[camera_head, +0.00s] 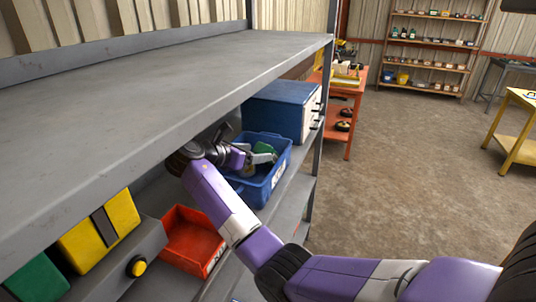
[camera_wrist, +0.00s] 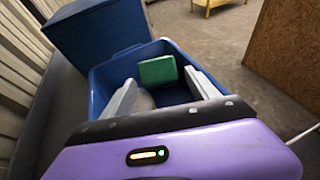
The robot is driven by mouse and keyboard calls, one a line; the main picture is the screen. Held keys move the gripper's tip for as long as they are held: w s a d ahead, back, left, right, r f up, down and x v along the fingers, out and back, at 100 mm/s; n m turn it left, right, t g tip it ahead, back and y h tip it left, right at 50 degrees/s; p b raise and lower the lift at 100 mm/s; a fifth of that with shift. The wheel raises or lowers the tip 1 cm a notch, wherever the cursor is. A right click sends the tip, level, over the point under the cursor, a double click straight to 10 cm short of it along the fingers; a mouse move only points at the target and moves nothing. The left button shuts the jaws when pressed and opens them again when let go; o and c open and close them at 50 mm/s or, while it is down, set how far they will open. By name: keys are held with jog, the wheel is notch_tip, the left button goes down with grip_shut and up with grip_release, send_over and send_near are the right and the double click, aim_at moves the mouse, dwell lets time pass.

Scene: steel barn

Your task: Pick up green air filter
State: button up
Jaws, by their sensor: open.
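A green block-shaped thing, which looks like the green air filter (camera_head: 263,148), is in the blue bin (camera_head: 279,177) on the shelf. In the wrist view the green air filter (camera_wrist: 157,70) lies toward the bin's far side, ahead of and between my fingertips. My gripper (camera_wrist: 160,77) is open, with its two fingers reaching over the blue bin (camera_wrist: 99,88). In the head view my gripper (camera_head: 257,157) is at the bin, under the upper shelf. Nothing is held. I cannot tell whether a finger touches the filter.
A pale rounded object (camera_wrist: 144,100) lies in the bin, partly hidden. A blue drawer cabinet (camera_head: 281,108) stands behind the bin. The upper shelf board (camera_head: 150,85) hangs over my arm. A red bin (camera_head: 190,240) stands nearer on the shelf.

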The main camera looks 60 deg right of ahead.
aim_at(261, 149)
jog(key=x, duration=0.2)
jog(key=p+x, duration=0.1)
jog(key=x, duration=0.1)
jog(key=shift+w+d+r, duration=0.1)
jog(key=shift+d+r, duration=0.25)
jog(key=shift+d+f, duration=0.2)
jog(key=shift+d, duration=0.15)
jog(key=c, duration=1.3)
jog(key=shift+r, duration=0.1)
notch_tip(261, 149, up, 11)
jog(key=shift+r+b, duration=0.25)
jog(key=shift+b, duration=0.55)
jog(key=s, duration=0.6)
jog(key=s+d+b, duration=0.1)
jog(key=s, duration=0.5)
jog(key=s+b, duration=0.1)
jog(key=s, duration=0.5)
jog(key=shift+s+d+r, duration=0.1)
jog(key=shift+d+r, duration=0.05)
jog(key=shift+d, duration=0.05)
